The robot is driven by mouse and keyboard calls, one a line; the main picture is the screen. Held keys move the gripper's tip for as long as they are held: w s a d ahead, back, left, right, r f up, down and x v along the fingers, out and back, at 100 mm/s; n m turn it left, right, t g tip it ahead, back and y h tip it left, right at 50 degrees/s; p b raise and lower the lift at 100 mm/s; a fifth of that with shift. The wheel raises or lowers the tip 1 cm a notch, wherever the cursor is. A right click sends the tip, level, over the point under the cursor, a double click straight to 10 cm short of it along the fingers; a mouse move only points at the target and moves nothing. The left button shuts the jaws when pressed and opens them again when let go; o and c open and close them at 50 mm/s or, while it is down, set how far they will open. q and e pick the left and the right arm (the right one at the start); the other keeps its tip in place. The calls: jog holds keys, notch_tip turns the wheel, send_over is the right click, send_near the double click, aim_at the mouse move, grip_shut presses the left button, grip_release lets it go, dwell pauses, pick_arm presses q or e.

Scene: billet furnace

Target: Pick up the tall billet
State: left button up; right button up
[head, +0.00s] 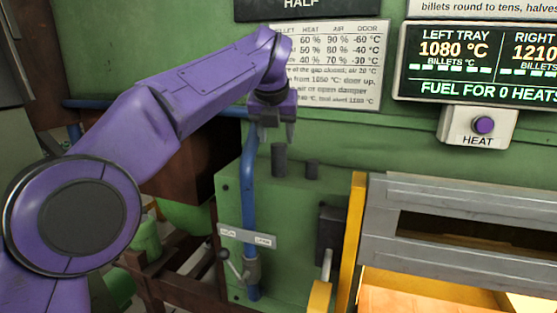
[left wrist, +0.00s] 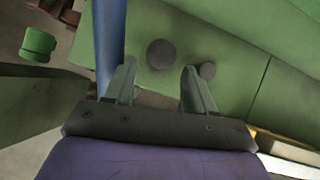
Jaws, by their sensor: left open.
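The tall billet (head: 279,160) is a dark grey cylinder standing upright on the flat green top of a housing. In the left wrist view it shows from above as a round dark disc (left wrist: 160,54). A shorter dark billet (head: 312,170) stands to its right; it also shows in the left wrist view (left wrist: 207,70), by the right finger. My left gripper (head: 278,133) points down just above the tall billet. Its fingers (left wrist: 160,72) are spread and empty, with the tall billet's top appearing between and just beyond the tips. My right gripper is not in view.
A blue pipe (head: 249,180) rises close to the left of the billets. A green wall with a printed chart (head: 335,65) stands behind. A yellow post (head: 352,240) and the grey furnace door frame (head: 450,195) stand to the right. A HEAT button (head: 484,125) is on the wall.

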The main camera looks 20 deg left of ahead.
aim_at(279, 144)
pick_arm(q)
jog(key=x, duration=0.5)
jog(key=shift+w+f+p, duration=0.1)
jog(key=shift+w+p, duration=0.3)
jog(key=shift+w, duration=0.1)
jog(key=shift+s, duration=0.2)
grip_shut()
jog(key=shift+w, duration=0.1)
